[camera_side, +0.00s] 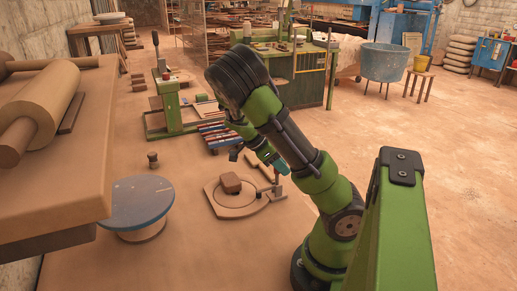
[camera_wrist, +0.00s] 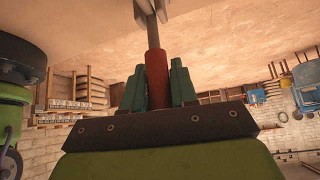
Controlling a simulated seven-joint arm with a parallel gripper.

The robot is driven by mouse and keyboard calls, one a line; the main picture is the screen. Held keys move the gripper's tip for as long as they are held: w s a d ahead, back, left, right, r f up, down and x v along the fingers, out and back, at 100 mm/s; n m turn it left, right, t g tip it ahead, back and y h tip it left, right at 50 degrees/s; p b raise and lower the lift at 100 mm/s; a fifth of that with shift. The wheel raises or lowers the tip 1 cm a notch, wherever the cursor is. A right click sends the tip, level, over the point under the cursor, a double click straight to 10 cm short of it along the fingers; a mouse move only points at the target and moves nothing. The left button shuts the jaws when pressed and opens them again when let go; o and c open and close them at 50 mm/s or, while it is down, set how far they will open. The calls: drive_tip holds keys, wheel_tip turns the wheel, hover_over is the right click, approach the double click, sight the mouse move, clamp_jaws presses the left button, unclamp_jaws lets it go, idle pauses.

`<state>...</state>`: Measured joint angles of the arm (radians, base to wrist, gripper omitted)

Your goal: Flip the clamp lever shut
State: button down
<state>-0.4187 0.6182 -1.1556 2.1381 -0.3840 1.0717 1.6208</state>
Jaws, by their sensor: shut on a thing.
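The clamp lever has a red grip (camera_wrist: 157,78) and a grey metal rod, both seen in the wrist view. My gripper (camera_wrist: 157,68) has a teal finger on each side of the red grip and is shut on it. In the side view my gripper (camera_side: 280,167) is low, at the right of a round tan base (camera_side: 237,212) with a brown block (camera_side: 230,183) on it. The lever is mostly hidden there by my gripper, and its angle is hard to tell.
A round blue-topped stand (camera_side: 140,200) is left of the base, with a small dark knob (camera_side: 152,160) behind it. A green machine (camera_side: 168,95) with an upright lever stands farther back. A raised board (camera_side: 85,170) with rolls fills the left. Open floor lies at the right.

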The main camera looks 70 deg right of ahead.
drive_tip(key=shift+w+a, duration=0.1)
drive_tip(key=c, duration=1)
unclamp_jaws()
drive_tip(key=shift+o, duration=0.2)
drive_tip(key=v, duration=1.6)
drive_tip(key=shift+w+r, duration=0.2)
drive_tip(key=shift+r, duration=0.2)
